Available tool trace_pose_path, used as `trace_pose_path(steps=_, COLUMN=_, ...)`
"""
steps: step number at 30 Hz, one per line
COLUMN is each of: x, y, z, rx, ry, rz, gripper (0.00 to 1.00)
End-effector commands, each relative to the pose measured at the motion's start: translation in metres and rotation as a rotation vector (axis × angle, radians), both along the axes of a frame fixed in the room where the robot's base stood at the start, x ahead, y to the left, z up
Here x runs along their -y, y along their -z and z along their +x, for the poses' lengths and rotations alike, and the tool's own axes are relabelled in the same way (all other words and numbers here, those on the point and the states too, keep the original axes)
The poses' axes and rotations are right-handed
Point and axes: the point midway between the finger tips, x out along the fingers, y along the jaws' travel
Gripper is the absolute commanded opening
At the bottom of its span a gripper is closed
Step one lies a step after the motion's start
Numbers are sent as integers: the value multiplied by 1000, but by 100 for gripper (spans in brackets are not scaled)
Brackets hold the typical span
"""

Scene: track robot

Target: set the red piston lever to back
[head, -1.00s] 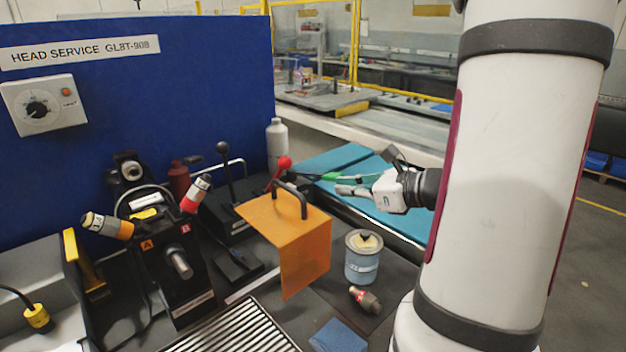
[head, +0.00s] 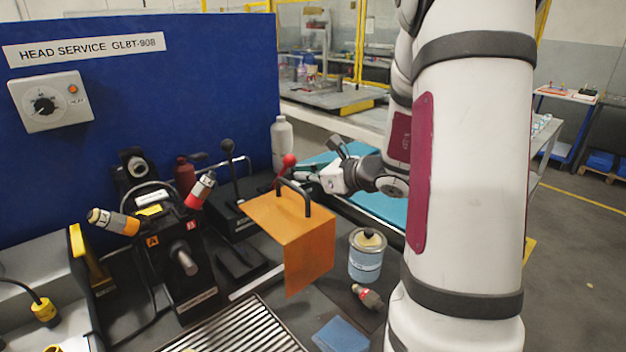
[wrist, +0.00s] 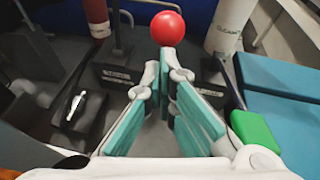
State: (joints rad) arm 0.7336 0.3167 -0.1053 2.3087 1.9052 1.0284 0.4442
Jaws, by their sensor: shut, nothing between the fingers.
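The red piston lever shows its round red knob (head: 288,162) in the head view, behind the handle of an orange cover. Its lower part is mostly hidden there by the cover and my gripper. In the wrist view the red knob (wrist: 167,28) is just beyond my fingertips, near the top centre. My gripper (head: 300,176) is at the right of the knob in the head view, very close to it; I cannot tell whether they touch. In the wrist view my gripper (wrist: 165,75) has its teal-padded fingers brought together at the tips, with nothing held.
The orange cover (head: 290,235) with a black handle stands in front of the lever. A black-knobbed lever (head: 228,147) is to its left, a white bottle (head: 282,143) behind. A tin (head: 366,255) stands in front, and a teal mat (head: 385,207) lies at right.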

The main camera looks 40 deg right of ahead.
Motion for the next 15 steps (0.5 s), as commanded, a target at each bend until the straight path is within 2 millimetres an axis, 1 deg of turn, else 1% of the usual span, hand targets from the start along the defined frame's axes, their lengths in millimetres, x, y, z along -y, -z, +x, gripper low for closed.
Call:
trace_pose_path(steps=10, x=0, y=0, z=0, rx=-1, ry=-1, rz=0, gripper=0)
trace_pose_path(steps=15, x=0, y=-5, z=2, rx=-17, ry=-2, rz=-2, gripper=0)
